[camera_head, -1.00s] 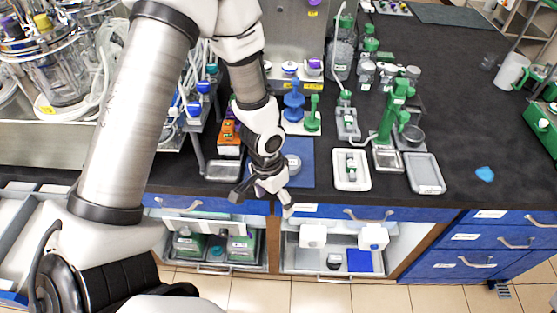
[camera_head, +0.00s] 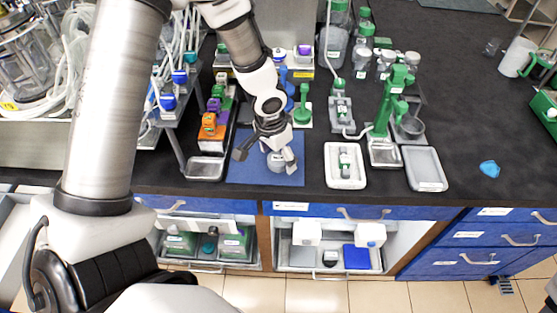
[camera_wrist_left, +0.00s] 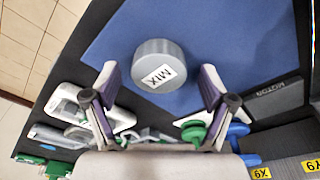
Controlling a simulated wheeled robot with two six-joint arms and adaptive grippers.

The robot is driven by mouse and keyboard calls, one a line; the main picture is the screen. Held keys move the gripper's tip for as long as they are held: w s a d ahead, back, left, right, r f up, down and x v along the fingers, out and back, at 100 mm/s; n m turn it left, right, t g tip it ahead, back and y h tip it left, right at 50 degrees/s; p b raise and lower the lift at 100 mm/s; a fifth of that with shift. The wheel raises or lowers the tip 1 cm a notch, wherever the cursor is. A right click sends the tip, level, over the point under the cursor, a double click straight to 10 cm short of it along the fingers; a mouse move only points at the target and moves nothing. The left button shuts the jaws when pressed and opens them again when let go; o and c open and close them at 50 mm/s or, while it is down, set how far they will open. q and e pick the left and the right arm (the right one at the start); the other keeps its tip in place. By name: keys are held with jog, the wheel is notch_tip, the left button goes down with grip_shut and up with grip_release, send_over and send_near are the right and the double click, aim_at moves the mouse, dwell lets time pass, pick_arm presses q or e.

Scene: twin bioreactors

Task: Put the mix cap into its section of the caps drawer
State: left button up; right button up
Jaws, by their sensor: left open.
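The mix cap (camera_head: 277,164) is a grey round cap on the blue mat (camera_head: 240,172). In the left wrist view the cap (camera_wrist_left: 155,50) shows its white MIX label on the side. My left gripper (camera_head: 266,158) is open, with its fingers apart around or just above the cap. In the left wrist view the open left gripper (camera_wrist_left: 159,82) has the cap beyond and between its fingertips; contact cannot be told. An open drawer-like tray (camera_head: 18,215) is partly seen at the far left; whether it is the caps drawer I cannot tell. My right gripper is not in view.
An orange-and-purple rack (camera_head: 210,122) stands left of the mat. A white tray with a small green-and-grey item (camera_head: 345,180), a green stand (camera_head: 390,105) and a grey tray (camera_head: 425,187) stand to the right. Closed blue drawers (camera_head: 375,212) line the counter front. A blue piece (camera_head: 490,169) lies at right.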

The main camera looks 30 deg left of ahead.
pick_arm(q)
jog(key=shift+s+r, duration=0.1)
jog(key=shift+s, duration=0.1)
jog(key=c, duration=1)
